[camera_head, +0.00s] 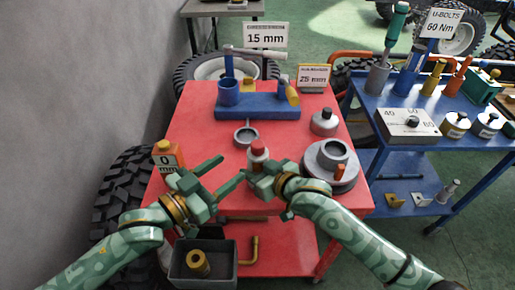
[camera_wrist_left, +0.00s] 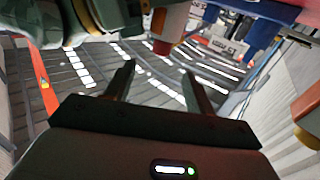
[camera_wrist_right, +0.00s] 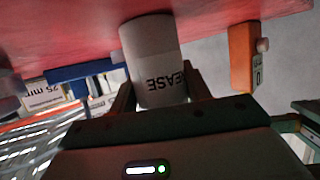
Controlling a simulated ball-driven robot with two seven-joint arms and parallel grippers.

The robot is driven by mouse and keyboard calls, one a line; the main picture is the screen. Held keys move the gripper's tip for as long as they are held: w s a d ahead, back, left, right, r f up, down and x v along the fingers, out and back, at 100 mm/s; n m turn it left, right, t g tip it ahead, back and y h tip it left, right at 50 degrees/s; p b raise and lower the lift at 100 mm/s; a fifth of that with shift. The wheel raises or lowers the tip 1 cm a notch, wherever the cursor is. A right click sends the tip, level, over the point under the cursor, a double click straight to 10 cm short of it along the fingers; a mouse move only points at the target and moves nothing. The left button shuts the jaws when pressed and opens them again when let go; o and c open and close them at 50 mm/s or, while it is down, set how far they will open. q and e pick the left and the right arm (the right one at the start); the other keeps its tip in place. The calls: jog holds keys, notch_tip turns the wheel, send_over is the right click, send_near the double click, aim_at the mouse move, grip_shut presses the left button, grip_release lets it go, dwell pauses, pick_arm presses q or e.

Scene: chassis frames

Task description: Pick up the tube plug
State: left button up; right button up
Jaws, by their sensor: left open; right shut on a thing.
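My right gripper (camera_head: 262,178) is shut on a grey can with a red cap (camera_head: 258,155), at the middle of the red cart top. In the right wrist view the can (camera_wrist_right: 155,58) sits between the fingers and its label reads "EASE", partly hidden. My left gripper (camera_head: 230,173) is open, left of the can, with nothing between its fingers (camera_wrist_left: 158,82). No part is marked as the tube plug. A grey knobbed piece (camera_head: 324,122) stands on the right of the cart, and a grey ring (camera_head: 246,135) lies behind the can; I cannot tell which is the plug.
A blue stand (camera_head: 257,112) with a hammer is at the back. A round grey housing (camera_head: 318,172) stands right of my right gripper. An orange "0 mm" block (camera_head: 166,158) is at left. A dark bin (camera_head: 202,274) with a brass piece is below. A blue tool cart (camera_head: 385,150) stands right.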

aim_at(252, 149)
pick_arm(q)
jog(key=x, duration=1.1)
jog(key=shift+w+a, duration=0.1)
jog(key=shift+w, duration=0.05)
jog(key=c, duration=1)
